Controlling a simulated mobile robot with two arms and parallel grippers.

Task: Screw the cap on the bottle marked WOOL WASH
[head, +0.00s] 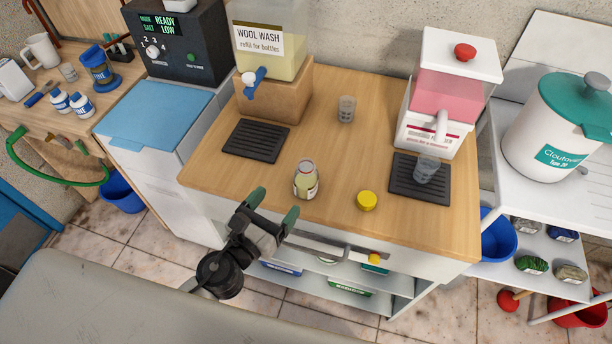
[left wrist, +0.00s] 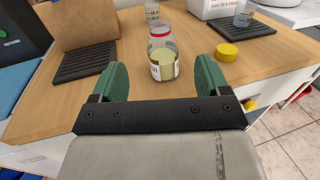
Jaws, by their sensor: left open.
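A small bottle (head: 306,182) of pale yellow-green liquid stands upright on the wooden counter, near its front edge. It has a label too small to read, and no cap sits on its neck. It also shows in the left wrist view (left wrist: 163,58), with a red ring at the neck. A yellow cap (head: 367,201) lies on the counter to the bottle's right; the left wrist view shows it too (left wrist: 228,51). My left gripper (head: 274,206) is open and empty, in front of the bottle, its green fingers pointing towards it. My right gripper is not in view.
A dispenser marked WOOL WASH (head: 268,45) stands behind, over a black drip tray (head: 256,141). A pink dispenser (head: 441,100) stands right, with a glass (head: 426,168) on its tray. Another glass (head: 346,109) stands at the back. The counter between bottle and cap is clear.

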